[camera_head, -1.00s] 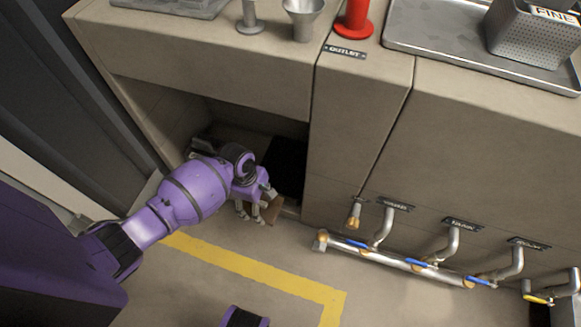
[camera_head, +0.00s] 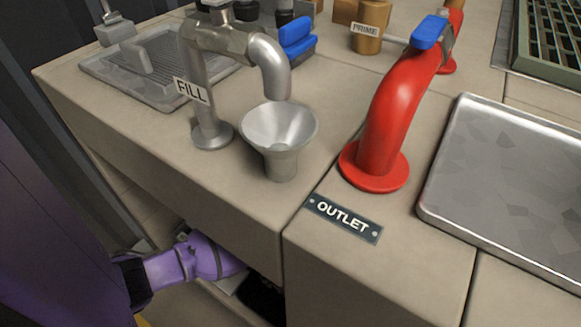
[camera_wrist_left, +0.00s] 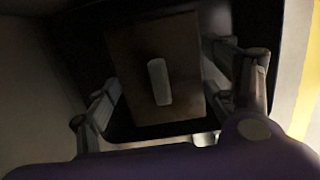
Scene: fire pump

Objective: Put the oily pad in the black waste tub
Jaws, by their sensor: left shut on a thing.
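The oily pad (camera_wrist_left: 135,55) is a brown rectangle with a pale raised strip on its face, in the middle of the left wrist view. My left gripper (camera_wrist_left: 163,95) has a finger at each side of the pad and is shut on it. The black waste tub (camera_wrist_left: 80,50) shows dark behind the pad, and the pad lies within its outline in that view; its depth inside cannot be told. In the head view my left arm reaches under the counter, where a black patch of the tub (camera_head: 262,298) shows; the counter hides the gripper and pad. My right gripper is not in view.
The counter (camera_head: 235,215) overhangs the dim recess. On it stand a grey fill tap (camera_head: 208,85), a metal funnel (camera_head: 280,150), a red outlet pipe (camera_head: 385,135) and a metal tray (camera_head: 500,190). A grey drain tray (camera_head: 165,75) is at the back left.

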